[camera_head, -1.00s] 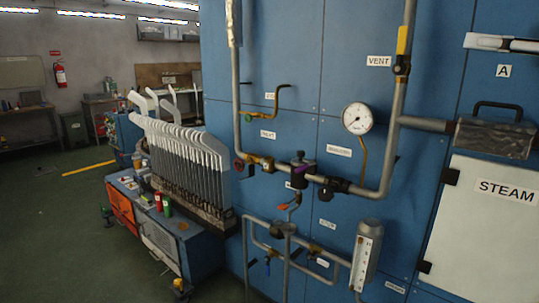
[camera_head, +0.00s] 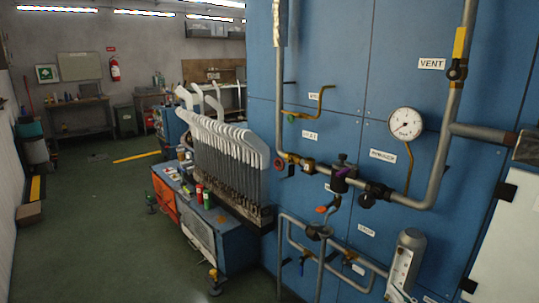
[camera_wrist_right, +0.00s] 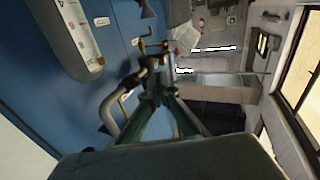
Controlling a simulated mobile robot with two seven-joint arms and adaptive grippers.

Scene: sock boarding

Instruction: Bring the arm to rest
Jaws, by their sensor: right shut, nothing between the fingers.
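My right gripper (camera_wrist_right: 160,92) shows in the right wrist view, its two dark fingers converging and shut with nothing between them. Behind it are the blue panel (camera_wrist_right: 95,30) and a grey pipe (camera_wrist_right: 112,105). I cannot make out the right gripper in the head view. My left gripper is in neither view.
A blue panel (camera_head: 330,75) with pipes, valves and a round gauge (camera_head: 405,123) fills the right of the head view. Left of it, white sock boards (camera_head: 225,150) stand in a row by a blue cabinet (camera_head: 235,235).

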